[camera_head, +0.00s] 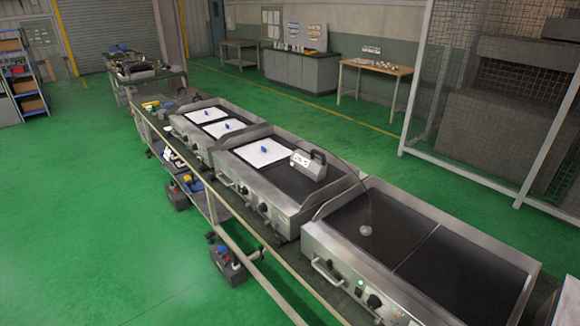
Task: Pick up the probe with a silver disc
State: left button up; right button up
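The probe's silver disc (366,231) lies on the left half of the dark plate of the nearest heating unit (425,249). A thin dark cable arcs up from the disc and back to a grey handheld meter (309,164). The meter stands on the dark right part of the middle heating unit (285,207). Neither of my grippers shows in the head view, and nothing touches the disc.
The heating units stand in a row on a long metal bench with a front rail (259,277). White sheets with small blue objects lie on the farther units, one being the sheet (263,153). A mesh cage (478,110) stands behind at the right. Green floor (95,225) is open at the left.

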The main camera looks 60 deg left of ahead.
aim_at(365, 230)
jog(key=u, duration=1.8)
